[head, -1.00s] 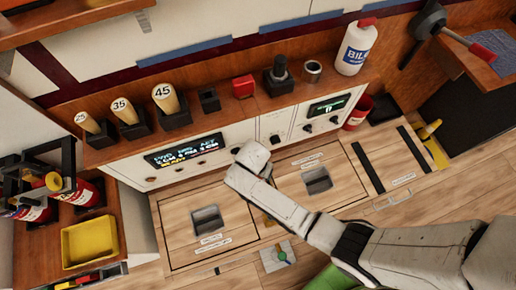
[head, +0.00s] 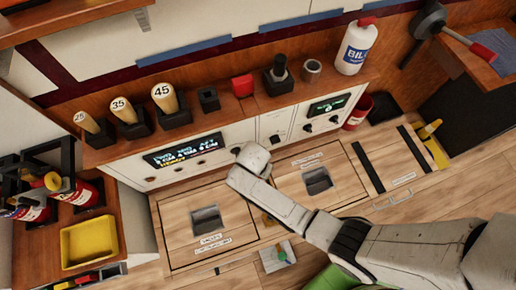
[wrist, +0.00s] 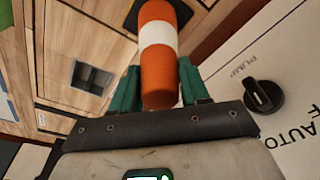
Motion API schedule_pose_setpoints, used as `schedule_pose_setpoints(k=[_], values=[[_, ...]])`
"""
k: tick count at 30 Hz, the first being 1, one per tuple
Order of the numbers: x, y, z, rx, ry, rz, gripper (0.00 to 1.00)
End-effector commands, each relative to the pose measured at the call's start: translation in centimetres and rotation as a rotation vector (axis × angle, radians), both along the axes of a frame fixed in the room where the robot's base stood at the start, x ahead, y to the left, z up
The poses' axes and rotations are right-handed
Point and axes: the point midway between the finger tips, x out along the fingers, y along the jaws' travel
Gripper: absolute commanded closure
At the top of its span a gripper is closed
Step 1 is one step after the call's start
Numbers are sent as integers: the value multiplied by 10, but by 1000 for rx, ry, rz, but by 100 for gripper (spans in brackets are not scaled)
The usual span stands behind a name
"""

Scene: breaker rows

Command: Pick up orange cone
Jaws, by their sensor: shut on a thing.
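The orange cone (wrist: 157,70) has a white band and a dark square base, seen in the wrist view. My gripper (wrist: 158,90) has green fingers on either side of it and is shut on it. The cone's narrow end points toward the gripper body and its base is farther from it. I cannot tell whether the base touches the surface below. In the head view my arm hides the cone and the fingers; only the white wrist link (head: 252,165) shows in front of the panel.
A control panel (head: 180,155) with displays and knobs stands close behind my wrist; a black knob (wrist: 263,97) is near the fingers. Numbered pegs, a red block (head: 242,86) and a white bottle (head: 356,46) line the shelf. A yellow tray (head: 89,243) is at left.

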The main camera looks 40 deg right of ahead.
Motion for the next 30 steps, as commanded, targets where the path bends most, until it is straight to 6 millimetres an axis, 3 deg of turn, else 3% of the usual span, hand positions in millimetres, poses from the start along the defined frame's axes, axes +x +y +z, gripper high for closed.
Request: schedule_pose_setpoints(k=[8,23,30], values=[[0,0,0,0,0,0,100],[1,0,3,0,-1,0,100],[1,0,25,1,-4,0,100]])
